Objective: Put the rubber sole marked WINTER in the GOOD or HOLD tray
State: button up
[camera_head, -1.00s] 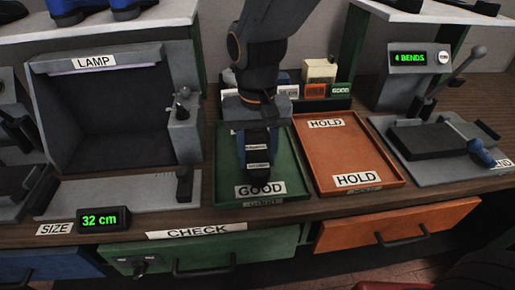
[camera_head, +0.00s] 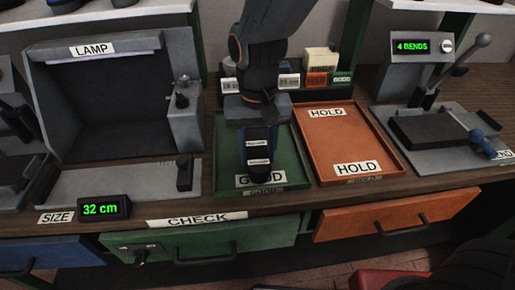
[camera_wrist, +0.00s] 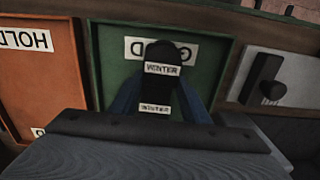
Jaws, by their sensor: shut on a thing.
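The rubber sole (camera_head: 258,152) is dark with two white labels. In the wrist view the sole (camera_wrist: 160,85) shows WINTER on both labels. My gripper (camera_head: 259,140) is shut on it, with blue fingers on either side in the wrist view (camera_wrist: 160,108). The sole is over the green GOOD tray (camera_head: 291,170) and hides the middle of its GOOD label. I cannot tell whether the sole touches the tray floor. The orange HOLD tray (camera_head: 345,140) stands just to the right and is empty.
A lamp box (camera_head: 112,115) and a 32 cm size display (camera_head: 104,208) stand at the left. A bend tester (camera_head: 435,130) with a lever and a 4 BENDS display is at the right. A rack of small labelled cards (camera_head: 317,80) stands behind the trays.

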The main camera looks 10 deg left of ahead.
jog(key=shift+f, duration=0.2)
dwell(0.4)
jog(key=o, duration=1.8)
jog(key=shift+r, duration=0.1)
jog(key=shift+r+p, duration=3.4)
jog(key=shift+r, duration=0.05)
